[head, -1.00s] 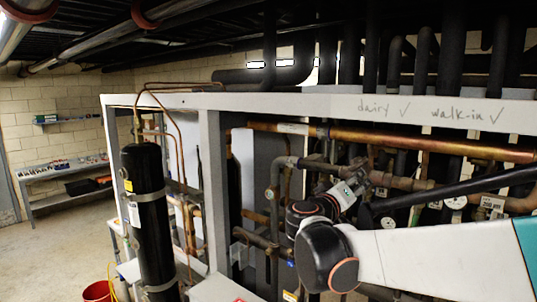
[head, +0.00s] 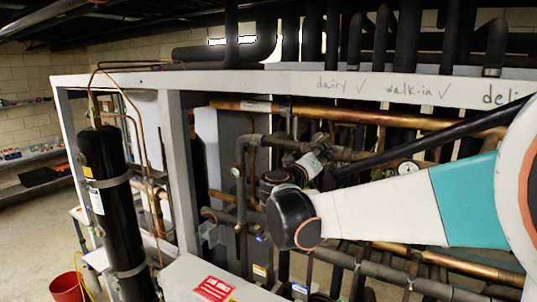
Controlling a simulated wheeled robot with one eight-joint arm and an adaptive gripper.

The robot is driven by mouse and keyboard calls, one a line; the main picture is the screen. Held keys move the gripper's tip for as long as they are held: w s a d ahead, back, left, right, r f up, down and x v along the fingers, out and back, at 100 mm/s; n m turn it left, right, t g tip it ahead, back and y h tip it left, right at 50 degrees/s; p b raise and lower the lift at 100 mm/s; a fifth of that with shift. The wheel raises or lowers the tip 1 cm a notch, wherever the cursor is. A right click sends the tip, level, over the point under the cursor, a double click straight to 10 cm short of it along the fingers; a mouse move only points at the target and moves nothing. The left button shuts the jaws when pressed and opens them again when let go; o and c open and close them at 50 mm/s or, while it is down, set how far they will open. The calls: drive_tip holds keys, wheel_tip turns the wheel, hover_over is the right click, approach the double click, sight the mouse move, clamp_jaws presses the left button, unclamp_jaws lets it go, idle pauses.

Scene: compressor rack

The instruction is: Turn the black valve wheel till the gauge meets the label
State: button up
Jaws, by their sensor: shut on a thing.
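My arm reaches in from the right, and its wrist ends at my gripper (head: 323,144), small among the pipes in the middle of the rack. The gripper is shut at a pipe fitting there, apparently on the black valve wheel. The wheel itself cannot be made out, as the gripper and wrist cover that spot. A round white dial, perhaps the gauge (head: 408,168), shows just above my white forearm. Its needle and any label mark are too small to read.
A copper pipe (head: 350,115) runs above the gripper, below the pale frame beam (head: 270,82). A tall black cylinder (head: 112,205) stands at the left, near a red bucket (head: 67,287). A pale box (head: 185,278) with a red label is in front. Open floor lies left.

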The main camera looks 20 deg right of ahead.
drive_tip(key=shift+n+b, duration=0.4)
drive_tip(key=shift+n, duration=0.3)
drive_tip(key=o, duration=1.1)
drive_tip(key=shift+a, duration=0.1)
drive_tip(key=shift+s, duration=0.1)
drive_tip(key=v, duration=1.2)
